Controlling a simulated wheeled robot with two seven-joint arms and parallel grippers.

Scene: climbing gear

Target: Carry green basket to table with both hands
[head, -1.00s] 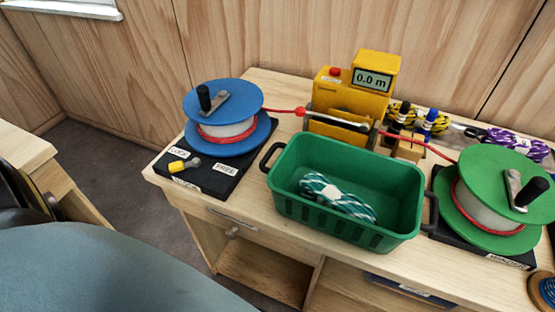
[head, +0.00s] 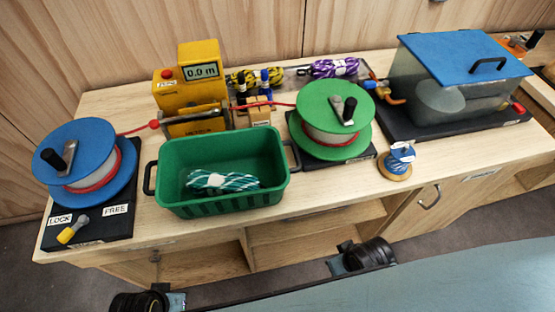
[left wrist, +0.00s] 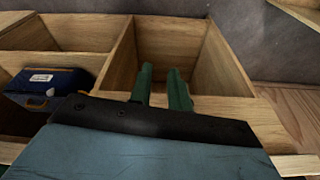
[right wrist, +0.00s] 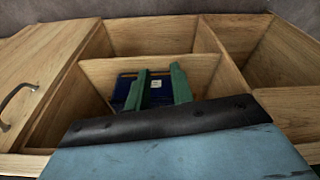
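The green basket (head: 174,200) stands upright on the wooden table (head: 330,200), between the blue spool and the green spool. It has a dark handle at each end, both free of any gripper. A teal-and-white rope bundle (head: 222,181) lies inside. My left gripper (left wrist: 160,68) shows in the left wrist view with two green fingers apart and nothing between them. My right gripper (right wrist: 160,68) is likewise open and empty. Both face the shelf compartments under the tabletop. In the head view only dark parts of my arms show at the bottom; the fingertips are hidden.
The blue spool (head: 75,140) on a black base stands left of the basket, and the green spool (head: 325,105) close on its right. A yellow meter (head: 190,85) stands behind. A blue-lidded tank (head: 465,65) is farther right. A blue box (left wrist: 50,88) sits in a shelf compartment.

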